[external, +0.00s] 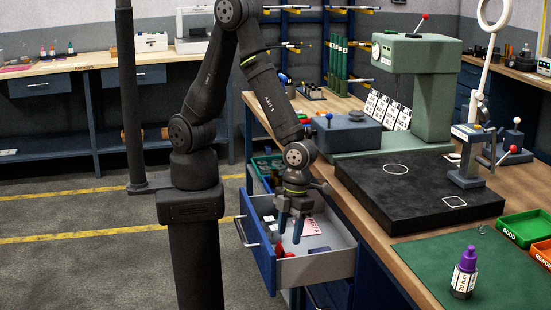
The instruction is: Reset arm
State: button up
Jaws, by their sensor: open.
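My gripper (290,232) points down over the open blue drawer (262,250) at the left side of the workbench. Its two fingers are apart and I see nothing between them. The fingertips are over or just inside the drawer; the exact height is hard to tell. The drawer holds a red item (285,253), a dark blue item (318,250) and a paper with red print (308,225). My fingers partly cover the drawer's contents.
A black plate (400,205) with a green press (432,100) stands on the wooden bench right of my arm. A purple-capped bottle (465,270) stands on a green mat (420,275).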

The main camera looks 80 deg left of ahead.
jog(key=w+d+r+n, duration=0.1)
jog(key=w+r+n, duration=0.4)
jog(key=r, duration=0.4)
jog(key=w+d+r+n+t, duration=0.1)
jog(key=w+d+r+n, duration=0.1)
jog(key=w+r+n, duration=0.3)
jog(key=w+d+r+n+t, duration=0.1)
jog(key=w+r+n, duration=0.5)
jog(key=r, duration=0.7)
jog(key=shift+d+r+n+h, duration=0.3)
jog(key=shift+d+n+h, duration=0.1)
jog(key=shift+n, duration=0.5)
jog(key=shift+o, duration=0.2)
